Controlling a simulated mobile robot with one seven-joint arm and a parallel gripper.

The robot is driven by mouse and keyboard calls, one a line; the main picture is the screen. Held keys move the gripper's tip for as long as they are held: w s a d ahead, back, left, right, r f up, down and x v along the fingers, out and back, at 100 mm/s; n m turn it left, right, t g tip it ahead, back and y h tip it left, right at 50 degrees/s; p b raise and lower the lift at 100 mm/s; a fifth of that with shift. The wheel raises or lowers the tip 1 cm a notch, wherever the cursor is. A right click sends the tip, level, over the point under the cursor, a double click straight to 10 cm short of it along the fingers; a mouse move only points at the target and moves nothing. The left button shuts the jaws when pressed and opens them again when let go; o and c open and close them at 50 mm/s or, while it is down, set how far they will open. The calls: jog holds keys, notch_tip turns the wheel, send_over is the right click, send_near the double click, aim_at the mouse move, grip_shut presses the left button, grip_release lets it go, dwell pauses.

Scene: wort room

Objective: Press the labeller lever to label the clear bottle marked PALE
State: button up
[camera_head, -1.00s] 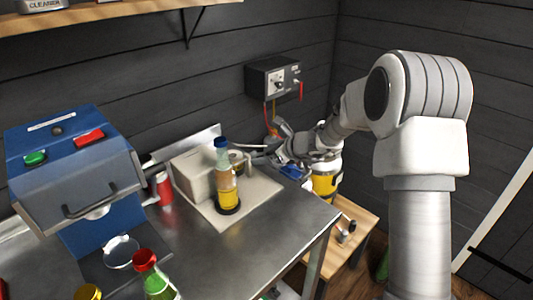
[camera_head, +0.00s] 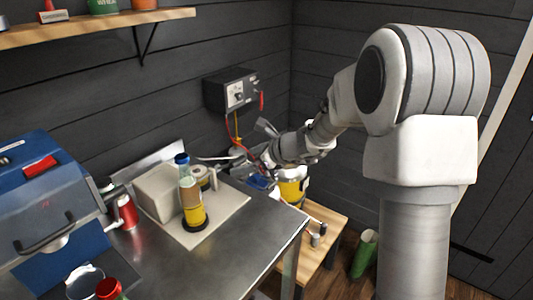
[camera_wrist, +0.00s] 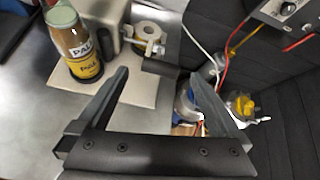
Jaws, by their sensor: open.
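The bottle marked PALE (camera_head: 192,205) stands upright on the labeller's pale base plate, with a blue cap and a yellow label. Its PALE label is readable in the wrist view (camera_wrist: 80,48). Beside it is the labeller, a cream box (camera_head: 158,192) with a label roll (camera_wrist: 150,31). A metal fitting and a dark flat piece (camera_wrist: 160,64), possibly the lever, sit by the roll. My gripper (camera_wrist: 158,76) is open and empty, its fingertips apart just in front of the dark piece; I cannot tell whether they touch it. In the head view its jaws are small and unclear.
A blue machine (camera_head: 45,215) and a red can (camera_head: 127,211) stand left on the steel bench (camera_head: 225,245). A black wall box (camera_head: 232,92) with red and yellow cables hangs behind. A yellow vessel (camera_head: 292,190) stands on a low wooden table (camera_head: 325,228).

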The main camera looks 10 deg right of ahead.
jog(key=v, duration=0.8)
jog(key=shift+s+d+r, duration=0.2)
jog(key=s+a+r+n+g+h, duration=0.1)
jog(key=s+a+r+n, duration=0.1)
jog(key=s+n, duration=0.45)
jog(key=s+a+r+n+g+h, duration=0.1)
jog(key=s+r+n+g, duration=0.15)
jog(key=s+n, duration=0.4)
jog(key=s+d+n+h, duration=0.3)
jog(key=s+n, duration=0.3)
jog(key=s, duration=0.2)
jog(key=s+d+n+t+h, duration=0.1)
jog(key=s+d+n, duration=0.3)
jog(key=s, duration=0.4)
jog(key=shift+s+d+r+n+h, duration=0.2)
jog(key=shift+s+d+n+h, duration=0.2)
jog(key=shift+n+h, duration=0.5)
